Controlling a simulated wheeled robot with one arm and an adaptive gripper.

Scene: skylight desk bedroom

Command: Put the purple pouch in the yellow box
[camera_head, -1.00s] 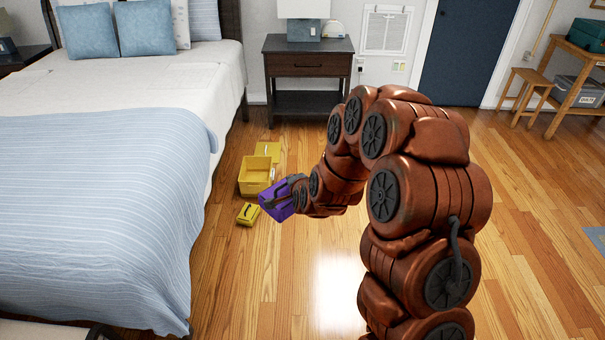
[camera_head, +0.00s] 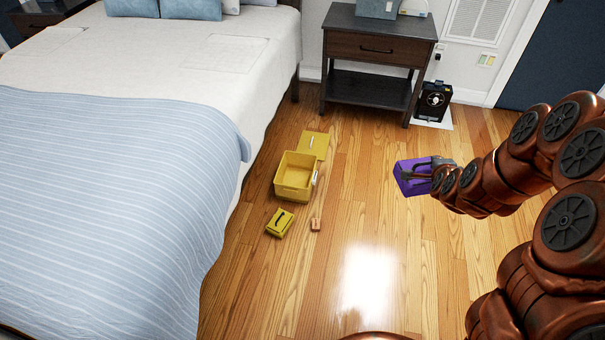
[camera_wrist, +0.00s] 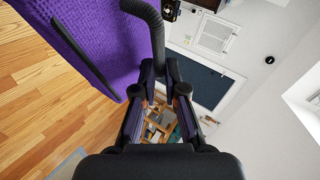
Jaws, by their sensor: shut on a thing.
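The purple pouch (camera_head: 411,180) is at my gripper (camera_head: 437,171), to the right of the yellow box and apart from it. My gripper is shut on it; the exact grip is hard to see. In the wrist view the pouch (camera_wrist: 100,35) fills the upper left, with a dark curved strap or handle running down to my gripper (camera_wrist: 165,85). The yellow box (camera_head: 294,192) stands on the wooden floor beside the bed, open at the top. A flat yellow panel (camera_head: 314,145), perhaps its lid, is right behind it.
A small yellow case (camera_head: 279,223) and a small tan object (camera_head: 315,224) lie in front of the box. The bed (camera_head: 110,190) is to its left. A nightstand (camera_head: 375,55) and a black device (camera_head: 433,101) stand behind. Floor between box and pouch is clear.

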